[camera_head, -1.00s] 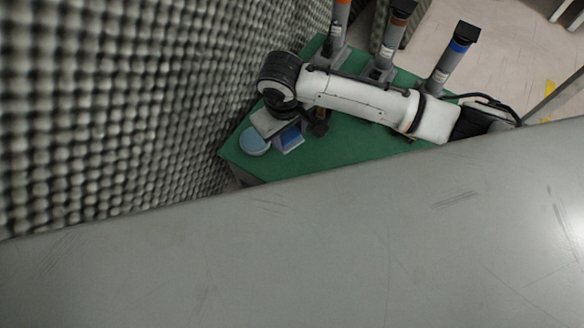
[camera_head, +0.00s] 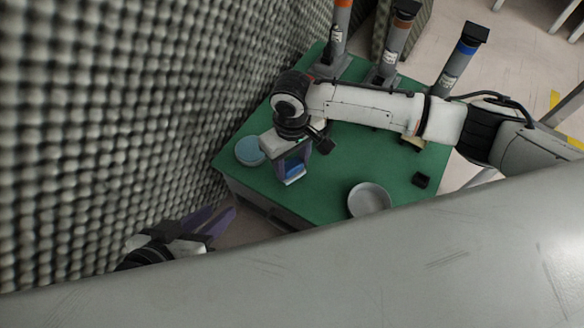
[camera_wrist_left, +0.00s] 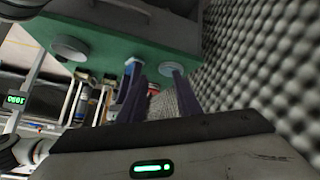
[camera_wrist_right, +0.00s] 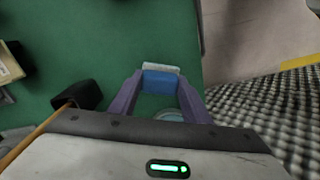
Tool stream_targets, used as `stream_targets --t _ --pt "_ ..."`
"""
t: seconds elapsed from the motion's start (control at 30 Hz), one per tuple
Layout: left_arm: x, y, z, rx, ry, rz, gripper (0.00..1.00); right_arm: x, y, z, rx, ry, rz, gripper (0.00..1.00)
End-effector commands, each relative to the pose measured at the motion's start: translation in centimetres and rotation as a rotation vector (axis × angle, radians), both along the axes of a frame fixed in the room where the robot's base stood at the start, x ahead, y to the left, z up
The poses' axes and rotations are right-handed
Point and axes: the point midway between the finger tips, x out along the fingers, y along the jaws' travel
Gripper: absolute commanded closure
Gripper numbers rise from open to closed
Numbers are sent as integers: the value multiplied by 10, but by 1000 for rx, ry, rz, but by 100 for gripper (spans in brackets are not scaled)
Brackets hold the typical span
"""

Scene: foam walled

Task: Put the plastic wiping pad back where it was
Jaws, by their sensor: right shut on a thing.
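The wiping pad (camera_head: 293,172) is a blue block with a pale edge, near the left front part of the green table (camera_head: 340,165). My right gripper (camera_head: 288,160) reaches over the table from the right and is shut on the pad. In the right wrist view the pad (camera_wrist_right: 160,81) sits between the purple fingers, over the green top. I cannot tell whether it touches the table. My left gripper (camera_head: 215,222) is open and empty, off the table's left front edge. In the left wrist view its fingers (camera_wrist_left: 155,98) are spread apart.
A light blue round dish (camera_head: 249,151) stands left of the pad. A grey bowl (camera_head: 370,200) and a small black box (camera_head: 421,180) are to the right. Several items, including a blue-topped one (camera_head: 463,58), line the back. A foam wall (camera_head: 120,110) closes the left side.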

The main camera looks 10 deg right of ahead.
Motion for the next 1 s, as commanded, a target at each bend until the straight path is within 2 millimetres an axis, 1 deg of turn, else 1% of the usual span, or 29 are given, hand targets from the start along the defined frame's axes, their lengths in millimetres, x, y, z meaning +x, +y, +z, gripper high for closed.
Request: stream_targets --t 0.03,0.07,0.17,0.37,0.4,0.5,0.8,0.87,0.97,1.0 --pt "0 -2 -1 -15 -10 -1 69 0 0 -11 -1 1 0 75" --pt "1 -3 1 -22 -15 -1 69 0 0 -14 -1 1 0 75" --pt "1 -4 7 -29 -21 0 69 0 0 -13 0 0 1 75" --pt "1 -4 7 -28 -20 0 69 0 0 -13 0 1 0 75" --pt "1 -4 6 -28 -19 0 69 0 0 -14 0 0 0 54" --pt "1 -4 6 -27 -18 0 69 0 0 -14 0 0 1 38" --pt "1 -4 5 -26 -17 0 69 0 0 -13 0 0 1 38" --pt "1 -4 8 -25 -18 0 69 0 0 -8 0 0 1 38" --pt "1 -1 12 -8 -14 1 69 0 1 7 2 -1 0 38" --pt "0 1 11 6 -7 0 69 0 1 15 2 -1 1 38"
